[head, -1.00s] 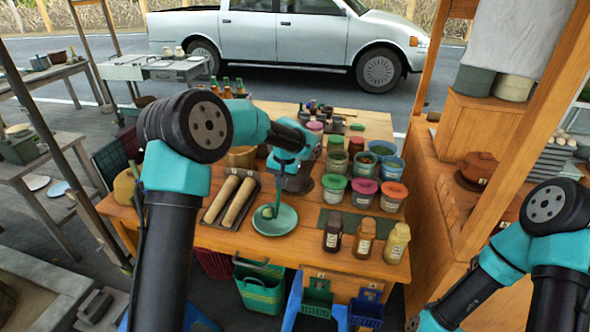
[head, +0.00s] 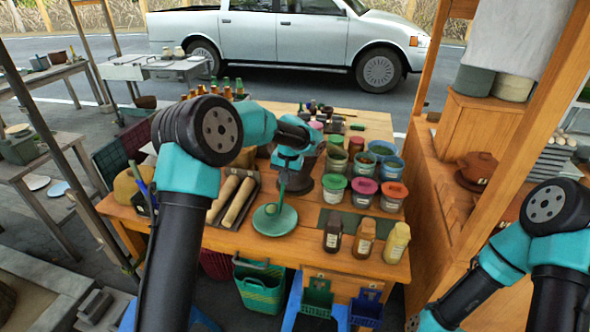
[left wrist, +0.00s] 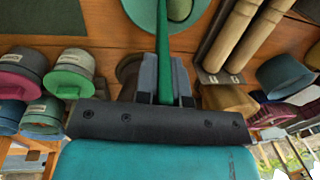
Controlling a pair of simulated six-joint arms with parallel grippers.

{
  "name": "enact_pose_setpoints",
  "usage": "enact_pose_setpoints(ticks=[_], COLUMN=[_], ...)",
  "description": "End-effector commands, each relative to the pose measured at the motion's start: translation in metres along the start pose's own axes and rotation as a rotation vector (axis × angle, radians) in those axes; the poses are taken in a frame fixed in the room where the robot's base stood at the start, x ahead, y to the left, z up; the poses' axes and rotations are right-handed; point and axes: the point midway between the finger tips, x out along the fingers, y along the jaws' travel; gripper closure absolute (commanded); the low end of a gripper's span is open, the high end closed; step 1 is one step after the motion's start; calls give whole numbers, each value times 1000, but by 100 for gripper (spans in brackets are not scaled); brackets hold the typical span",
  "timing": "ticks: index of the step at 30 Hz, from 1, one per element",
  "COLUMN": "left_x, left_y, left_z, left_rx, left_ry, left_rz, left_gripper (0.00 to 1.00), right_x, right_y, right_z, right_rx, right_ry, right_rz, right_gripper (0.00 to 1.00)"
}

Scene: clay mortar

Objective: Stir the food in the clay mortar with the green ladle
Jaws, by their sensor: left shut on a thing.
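The green ladle's handle (left wrist: 163,50) is between the fingers of my left gripper (left wrist: 165,82), which is shut on it. In the head view the ladle (head: 272,209) hangs below my left gripper (head: 285,172), its bowl over or on the green plate (head: 289,222); I cannot tell if they touch. A dark brown rounded vessel (head: 304,185), perhaps the clay mortar, stands just behind and right of the gripper and is partly hidden by it. Its inside and any food do not show clearly. My right gripper is out of view.
A tray with two rolls (head: 236,200) lies left of the plate. Lidded jars (head: 363,192) and sauce bottles (head: 365,240) stand to the right. A lidded clay pot (head: 478,168) sits on the right-hand counter. A wooden post rises between the table and that counter.

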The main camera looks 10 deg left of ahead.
Motion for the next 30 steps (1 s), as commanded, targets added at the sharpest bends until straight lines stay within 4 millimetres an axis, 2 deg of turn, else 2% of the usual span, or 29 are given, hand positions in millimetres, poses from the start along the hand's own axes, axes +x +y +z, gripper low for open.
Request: enact_pose_setpoints(ticks=[5, 14, 24, 30], left_x=[1, 1, 2, 3], left_y=[-7, -7, -20, -21], left_z=[-7, -7, 6, 7], left_rx=[0, 1, 0, 1], left_ry=[1, 1, 1, 1], left_rz=[1, 0, 1, 1], left_gripper=[100, 100, 100, 100], right_x=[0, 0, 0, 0], right_y=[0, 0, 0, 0], right_z=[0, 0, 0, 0], right_rx=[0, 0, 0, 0], right_ry=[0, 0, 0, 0], right_rz=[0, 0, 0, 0], right_gripper=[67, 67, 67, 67])
